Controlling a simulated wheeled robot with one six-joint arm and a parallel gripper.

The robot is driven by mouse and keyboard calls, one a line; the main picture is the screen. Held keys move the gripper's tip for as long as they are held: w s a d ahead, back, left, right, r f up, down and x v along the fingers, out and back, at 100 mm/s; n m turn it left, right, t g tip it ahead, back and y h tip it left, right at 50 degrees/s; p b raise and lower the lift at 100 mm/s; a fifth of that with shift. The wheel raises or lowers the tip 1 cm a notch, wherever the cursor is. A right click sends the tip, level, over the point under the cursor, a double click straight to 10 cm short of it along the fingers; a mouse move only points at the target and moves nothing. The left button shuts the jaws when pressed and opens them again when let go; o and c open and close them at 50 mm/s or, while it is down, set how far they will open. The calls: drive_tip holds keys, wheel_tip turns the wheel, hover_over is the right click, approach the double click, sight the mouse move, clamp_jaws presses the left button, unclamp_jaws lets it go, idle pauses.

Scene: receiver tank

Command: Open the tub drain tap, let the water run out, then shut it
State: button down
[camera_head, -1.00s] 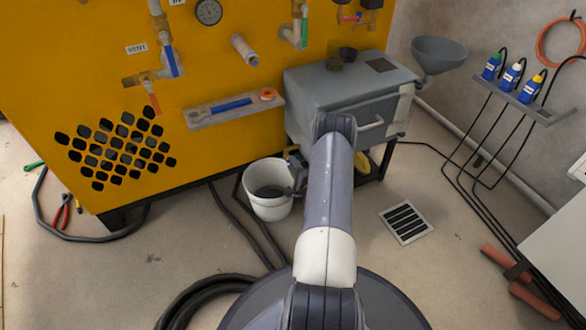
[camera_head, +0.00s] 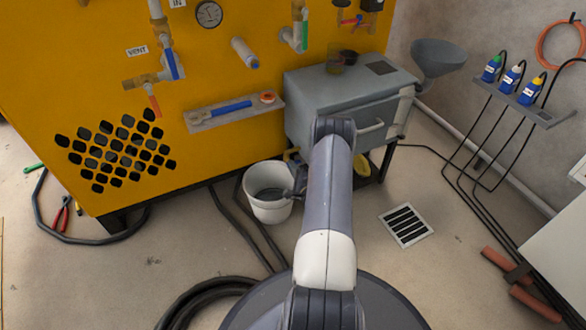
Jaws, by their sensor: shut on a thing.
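The grey tub (camera_head: 318,95) stands on dark legs against the yellow machine, with a handle on its front. My arm reaches towards the tub's lower front and hides much of its underside. A small dark part of my gripper (camera_head: 300,180) shows at the arm's left, by the right rim of the white bucket (camera_head: 268,210). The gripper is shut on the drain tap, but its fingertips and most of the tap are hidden. A small yellowish part shows under the tub's left side. The bucket stands upright on the floor, with a grey content visible inside; its level is hard to tell.
A floor grate (camera_head: 406,224) lies right of my arm. Black hoses (camera_head: 190,300) run over the floor at the lower left. A shelf with a blue-handled tool (camera_head: 232,107) sticks out from the yellow machine. A funnel (camera_head: 437,55) is right of the tub.

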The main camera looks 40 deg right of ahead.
drive_tip(key=shift+n, duration=0.8)
drive_tip(key=c, duration=1.5)
unclamp_jaws()
drive_tip(key=p+v, duration=0.3)
drive_tip(key=v, duration=0.8)
drive_tip(key=shift+d+p, duration=0.1)
drive_tip(key=shift+p, duration=0.25)
drive_tip(key=shift+w, duration=0.1)
drive_tip(key=shift+m, duration=0.8)
drive_tip(key=shift+b+x, duration=1.85)
drive_tip(key=shift+x, duration=3.55)
